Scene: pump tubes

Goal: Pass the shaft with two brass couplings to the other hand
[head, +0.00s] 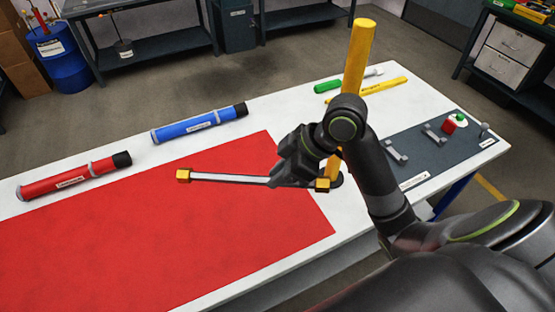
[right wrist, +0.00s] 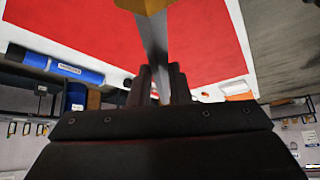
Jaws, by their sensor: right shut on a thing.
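The shaft (head: 230,178) is a thin silvery rod with a square brass coupling (head: 183,175) at its left end and another brass coupling (head: 322,185) at its right end. My right gripper (head: 284,178) is shut on the shaft, nearer the right coupling, and holds it roughly level over the red mat. In the right wrist view the shaft (right wrist: 153,45) runs away from between the fingers (right wrist: 160,80), with a brass coupling (right wrist: 145,4) at the top edge. My left gripper is not in view.
A red mat (head: 130,240) covers much of the white table (head: 270,110). A red tube (head: 75,178) and a blue tube (head: 200,124) lie along the far side. A yellow post (head: 357,60) stands behind my right arm. A dark mat (head: 440,150) with brackets is at right.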

